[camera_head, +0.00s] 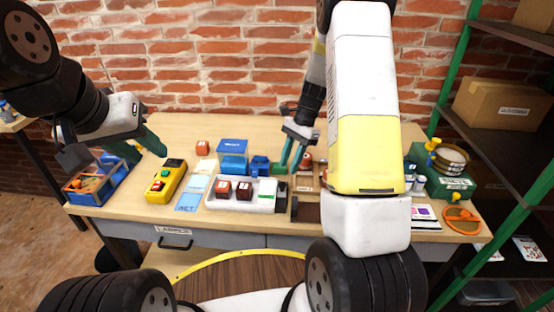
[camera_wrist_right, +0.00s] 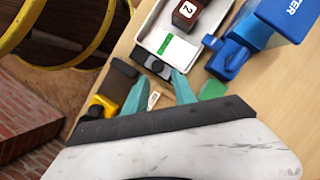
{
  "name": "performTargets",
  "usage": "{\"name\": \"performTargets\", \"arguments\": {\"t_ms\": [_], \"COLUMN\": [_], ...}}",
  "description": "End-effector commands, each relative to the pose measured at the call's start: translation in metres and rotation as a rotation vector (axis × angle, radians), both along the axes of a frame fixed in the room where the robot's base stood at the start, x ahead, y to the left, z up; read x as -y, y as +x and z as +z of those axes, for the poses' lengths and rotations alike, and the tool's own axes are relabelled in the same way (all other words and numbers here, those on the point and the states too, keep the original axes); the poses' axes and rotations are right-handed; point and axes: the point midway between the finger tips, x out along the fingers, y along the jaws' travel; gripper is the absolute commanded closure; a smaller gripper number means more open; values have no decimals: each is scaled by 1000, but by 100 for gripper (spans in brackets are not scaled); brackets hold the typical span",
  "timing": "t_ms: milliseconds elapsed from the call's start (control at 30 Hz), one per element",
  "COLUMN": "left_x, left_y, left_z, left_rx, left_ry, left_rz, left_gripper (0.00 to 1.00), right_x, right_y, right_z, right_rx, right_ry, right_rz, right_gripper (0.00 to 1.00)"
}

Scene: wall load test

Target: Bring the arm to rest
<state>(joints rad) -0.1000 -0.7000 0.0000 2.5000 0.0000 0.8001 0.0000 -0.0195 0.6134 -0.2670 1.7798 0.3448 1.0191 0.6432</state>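My left gripper (camera_head: 152,143) hangs at the left above the table (camera_head: 165,128), with teal fingers pointing down to the right; the gap between them is unclear. My right gripper (camera_head: 290,158) is over the middle of the table, its teal fingers apart and nothing seen between them. It also shows in the right wrist view (camera_wrist_right: 157,84), close to the white tray (camera_wrist_right: 212,8) and a blue object (camera_wrist_right: 230,58). My right forearm hides part of the table's right side in the head view.
A blue bin (camera_head: 98,190) and a yellow control box (camera_head: 165,182) stand at the left. The white tray (camera_head: 215,205) holds dark red blocks (camera_head: 244,190). Green cases (camera_head: 450,187) and an orange ring (camera_head: 462,220) are at the right, beside a green shelf rack (camera_head: 500,232). The table's back left is bare.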

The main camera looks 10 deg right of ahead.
Motion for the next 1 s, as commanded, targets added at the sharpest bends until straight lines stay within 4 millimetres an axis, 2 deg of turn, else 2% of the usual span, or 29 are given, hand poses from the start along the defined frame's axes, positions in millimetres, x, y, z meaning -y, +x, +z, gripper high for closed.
{"name": "performTargets", "arguments": {"t_ms": [167, 567, 667, 767, 900, 1000], "left_x": [0, 0, 0, 0, 0, 0], "left_y": [0, 0, 0, 0, 0, 0], "left_z": [0, 0, 0, 0, 0, 0], "left_rx": [0, 0, 0, 0, 0, 0], "left_ry": [0, 0, 0, 0, 0, 0], "left_rz": [0, 0, 0, 0, 0, 0], "left_gripper": [64, 64, 64, 64, 64, 64], "right_x": [6, 6, 3, -1, -11, -17], "right_y": [4, 3, -2, -14, -43, -68], "right_z": [16, 23, 42, 76, 130, 162], "right_rx": [1, 10, 54, 139, 294, 404], "right_ry": [-1, 1, 6, 9, 1, -17], "right_rz": [-1, 6, 42, 115, 262, 373], "right_gripper": [68, 68, 68, 68, 68, 68]}}
